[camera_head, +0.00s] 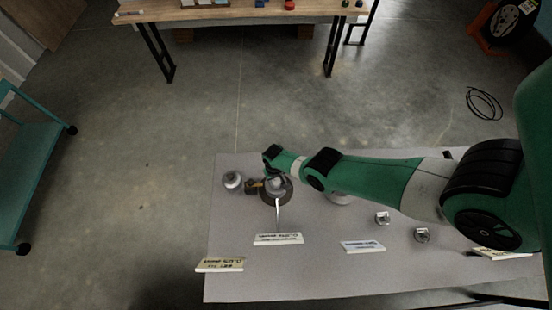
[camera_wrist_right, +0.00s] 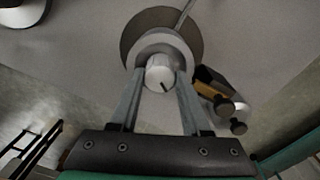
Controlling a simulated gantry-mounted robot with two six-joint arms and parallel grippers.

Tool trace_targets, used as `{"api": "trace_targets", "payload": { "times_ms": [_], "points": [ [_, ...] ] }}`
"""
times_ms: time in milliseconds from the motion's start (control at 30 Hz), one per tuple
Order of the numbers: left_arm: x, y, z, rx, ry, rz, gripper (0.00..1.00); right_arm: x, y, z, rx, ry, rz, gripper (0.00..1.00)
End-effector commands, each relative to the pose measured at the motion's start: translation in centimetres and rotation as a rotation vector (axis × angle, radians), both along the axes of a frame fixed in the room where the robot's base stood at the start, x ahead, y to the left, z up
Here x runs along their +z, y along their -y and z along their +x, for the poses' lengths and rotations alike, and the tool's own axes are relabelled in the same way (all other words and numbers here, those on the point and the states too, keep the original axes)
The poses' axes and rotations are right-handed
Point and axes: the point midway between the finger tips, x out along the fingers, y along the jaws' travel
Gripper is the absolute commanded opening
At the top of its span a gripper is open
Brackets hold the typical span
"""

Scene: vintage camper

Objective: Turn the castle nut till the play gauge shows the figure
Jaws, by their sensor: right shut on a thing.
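The castle nut seems to be the pale cylinder with a dark mark (camera_wrist_right: 160,74), standing on a pale hub over a dark round disc (camera_wrist_right: 191,29). My right gripper (camera_wrist_right: 158,80) is shut on it from both sides. In the head view my right gripper (camera_head: 276,180) is over the same disc (camera_head: 287,197), and its fingers largely hide the nut. A thin pale rod (camera_head: 278,216) runs from the disc toward a white card with lettering (camera_head: 279,239); I cannot tell whether it is the play gauge's needle. The card's text is too small to read surely. My left gripper is out of view.
More lettered cards lie at front left (camera_head: 220,265), middle (camera_head: 363,247) and right. A yellow-and-black tool (camera_wrist_right: 217,92) lies close beside the disc.

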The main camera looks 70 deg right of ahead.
Motion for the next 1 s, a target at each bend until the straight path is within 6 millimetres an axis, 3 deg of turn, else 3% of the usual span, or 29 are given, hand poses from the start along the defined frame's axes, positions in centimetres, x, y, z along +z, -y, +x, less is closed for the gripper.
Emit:
{"api": "trace_targets", "payload": {
  "times_ms": [500, 1000],
  "points": [
    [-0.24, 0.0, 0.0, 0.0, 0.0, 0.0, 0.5, -0.16, 0.07, -0.03, -0.374, 0.002, -0.001, 0.0],
    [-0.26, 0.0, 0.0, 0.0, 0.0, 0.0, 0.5, -0.15, 0.06, -0.03, -0.454, 0.001, -0.001, 0.0]
  ]
}}
